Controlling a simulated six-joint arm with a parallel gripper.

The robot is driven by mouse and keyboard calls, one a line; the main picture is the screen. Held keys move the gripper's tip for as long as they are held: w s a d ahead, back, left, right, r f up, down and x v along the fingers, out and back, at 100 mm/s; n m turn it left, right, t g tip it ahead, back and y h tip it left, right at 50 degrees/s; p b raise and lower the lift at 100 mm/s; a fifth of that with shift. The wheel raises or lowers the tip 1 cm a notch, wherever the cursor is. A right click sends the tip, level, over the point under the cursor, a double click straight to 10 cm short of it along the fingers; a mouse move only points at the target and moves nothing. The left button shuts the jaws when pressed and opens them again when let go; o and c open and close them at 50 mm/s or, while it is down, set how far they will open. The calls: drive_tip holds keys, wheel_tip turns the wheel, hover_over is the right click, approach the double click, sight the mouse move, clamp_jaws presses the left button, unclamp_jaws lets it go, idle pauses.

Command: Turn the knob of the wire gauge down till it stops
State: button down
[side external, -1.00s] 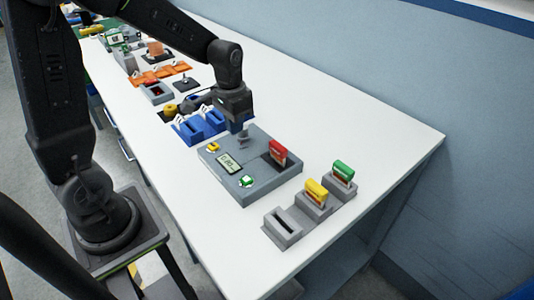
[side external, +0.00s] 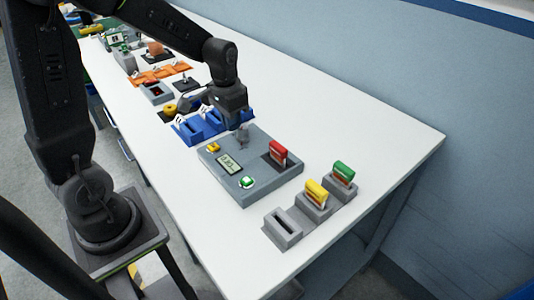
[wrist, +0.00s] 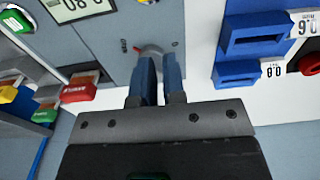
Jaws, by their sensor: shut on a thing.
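The wire gauge is a flat grey box (side external: 257,193) on the white bench, with a small display (side external: 230,163) on top. In the wrist view the display (wrist: 85,6) is upside down and seems to read 0.80. The grey knob (side external: 243,142) stands at the box's far side; in the wrist view a red mark shows beside the knob (wrist: 150,50). My gripper (wrist: 160,62) points down over it, its two blue fingers close together and shut on the knob. The fingers hide most of the knob. A red-handled piece (side external: 278,152) sits in the box.
A yellow button (side external: 213,147) and a green button (side external: 247,182) are on the box. Grey holders with a yellow piece (side external: 316,191) and a green piece (side external: 344,171) stand at right. Blue holders (side external: 205,124) stand close behind. The bench's right side is clear.

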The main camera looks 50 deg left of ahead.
drive_tip(key=r, duration=0.2)
drive_tip(key=s+r, duration=0.1)
drive_tip(key=r, duration=0.2)
idle(0.3)
